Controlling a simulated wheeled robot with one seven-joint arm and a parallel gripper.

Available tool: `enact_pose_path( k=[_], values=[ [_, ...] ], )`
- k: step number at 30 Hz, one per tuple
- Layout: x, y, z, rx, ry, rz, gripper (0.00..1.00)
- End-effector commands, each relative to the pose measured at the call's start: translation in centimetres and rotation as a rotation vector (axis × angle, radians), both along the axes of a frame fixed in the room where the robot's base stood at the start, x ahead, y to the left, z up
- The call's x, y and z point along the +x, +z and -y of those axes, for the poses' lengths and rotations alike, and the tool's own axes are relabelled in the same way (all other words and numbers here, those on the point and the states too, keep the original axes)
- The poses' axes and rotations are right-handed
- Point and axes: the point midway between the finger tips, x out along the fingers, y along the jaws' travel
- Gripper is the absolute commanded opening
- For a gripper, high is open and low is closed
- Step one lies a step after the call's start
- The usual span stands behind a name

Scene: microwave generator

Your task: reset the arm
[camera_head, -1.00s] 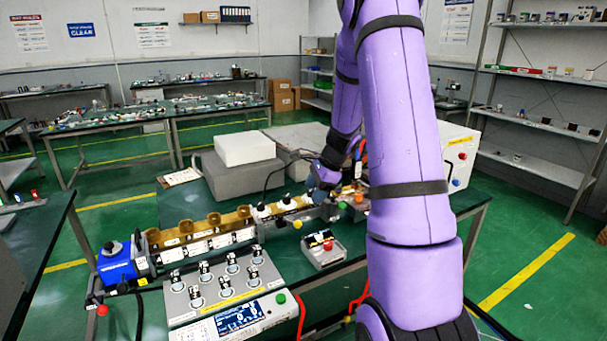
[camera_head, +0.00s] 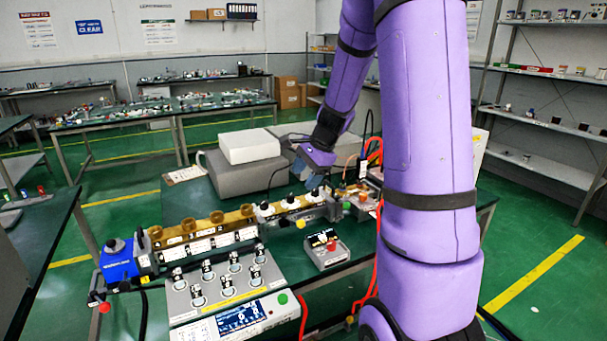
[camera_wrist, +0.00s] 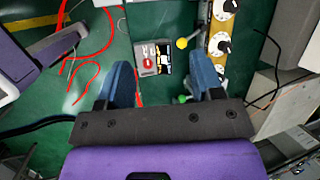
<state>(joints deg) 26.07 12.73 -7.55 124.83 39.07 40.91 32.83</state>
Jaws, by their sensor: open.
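My purple arm (camera_head: 428,120) stands at the right of the head view and bends down to the green bench. My gripper (camera_wrist: 161,62) is open, with its two blue fingers apart and nothing between them. In the head view its blue fingers (camera_head: 301,174) hang above the far end of the brass waveguide line, near the white-topped knobs. In the wrist view a small box with a red button (camera_wrist: 152,58) lies below, in the gap between the fingers. I cannot tell the exact height above the bench.
The brass waveguide (camera_head: 203,231) runs along the bench, with a blue unit (camera_head: 118,262) at its left end. A control panel with several switches (camera_head: 225,279) stands in front. Grey and white boxes (camera_head: 249,147) stand behind.

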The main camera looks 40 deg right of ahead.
Motion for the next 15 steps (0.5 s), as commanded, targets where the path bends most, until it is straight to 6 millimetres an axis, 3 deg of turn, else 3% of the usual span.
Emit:
enact_pose_path(
  k=[10,15],
  values=[
    [-0.1,0.3,-0.2,-0.004,0.011,0.004,0.60],
    [-1.0,2.8,-2.9,-0.052,0.136,0.037,0.60]
  ],
)
